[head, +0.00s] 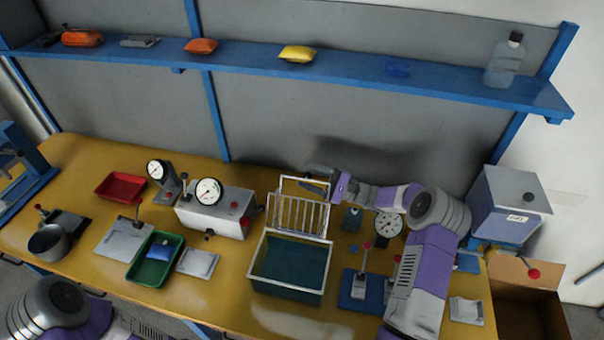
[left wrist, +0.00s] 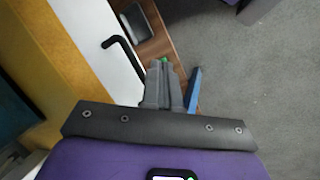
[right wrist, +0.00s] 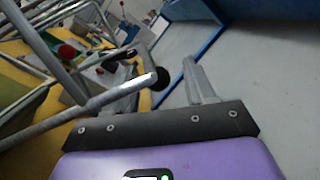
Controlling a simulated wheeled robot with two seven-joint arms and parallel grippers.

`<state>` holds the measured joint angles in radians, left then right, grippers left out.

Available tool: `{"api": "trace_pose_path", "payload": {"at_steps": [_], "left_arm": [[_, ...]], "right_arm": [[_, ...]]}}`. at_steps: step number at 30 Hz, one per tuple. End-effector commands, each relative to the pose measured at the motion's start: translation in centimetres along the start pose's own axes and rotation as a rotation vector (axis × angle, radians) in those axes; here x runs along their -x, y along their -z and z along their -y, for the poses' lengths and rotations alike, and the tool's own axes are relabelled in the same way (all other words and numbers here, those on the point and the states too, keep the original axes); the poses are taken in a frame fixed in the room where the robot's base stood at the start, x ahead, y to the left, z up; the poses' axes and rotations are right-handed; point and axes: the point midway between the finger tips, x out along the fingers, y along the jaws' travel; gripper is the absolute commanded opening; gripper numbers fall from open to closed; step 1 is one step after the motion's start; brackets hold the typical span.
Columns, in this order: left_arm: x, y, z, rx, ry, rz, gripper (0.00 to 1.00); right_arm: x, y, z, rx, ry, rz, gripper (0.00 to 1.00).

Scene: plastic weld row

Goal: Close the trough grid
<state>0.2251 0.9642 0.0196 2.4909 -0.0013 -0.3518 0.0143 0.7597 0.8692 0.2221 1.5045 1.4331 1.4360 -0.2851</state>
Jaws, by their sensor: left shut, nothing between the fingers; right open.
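The trough grid (head: 297,213) stands raised, near upright, at the back edge of the trough (head: 290,268), whose open top shows its dark green inside. A frame-like handle sticks up from the grid's top. My right gripper (head: 320,181) is open beside the right side of this handle; contact is unclear. In the right wrist view, grey bars of the grid (right wrist: 75,90) lie at the left, and one bar crosses in front of the left finger of the right gripper (right wrist: 160,88). My left gripper (left wrist: 165,88) is shut and empty, away from the trough, over the area by the bench's edge.
Dial gauges (head: 209,191) stand left of the trough, and another gauge (head: 388,225) stands right of it near my right arm. A blue-based lever fixture (head: 360,290) is close to the trough's right side. A green tray (head: 155,262) lies at the left. A shelf (head: 350,73) spans the back.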

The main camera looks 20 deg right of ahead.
Motion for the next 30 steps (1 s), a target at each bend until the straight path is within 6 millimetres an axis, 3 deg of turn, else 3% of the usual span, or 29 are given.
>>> {"api": "trace_pose_path", "payload": {"at_steps": [6,17,27,30], "left_arm": [[0.1,0.0,-0.1,0.000,0.000,0.000,0.00],[0.1,0.0,-0.1,0.000,0.000,0.000,0.00],[0.1,0.0,-0.1,0.000,0.000,0.000,0.00],[0.1,0.0,-0.1,0.000,0.000,0.000,0.00]], "right_arm": [[-2.3,0.2,-0.3,0.000,-0.001,0.001,0.54],[-2.7,0.3,-0.3,0.000,0.000,0.000,0.53],[-2.7,0.3,-0.3,0.000,0.000,0.000,0.01],[-2.7,0.3,-0.3,0.000,0.000,0.000,0.00]]}}
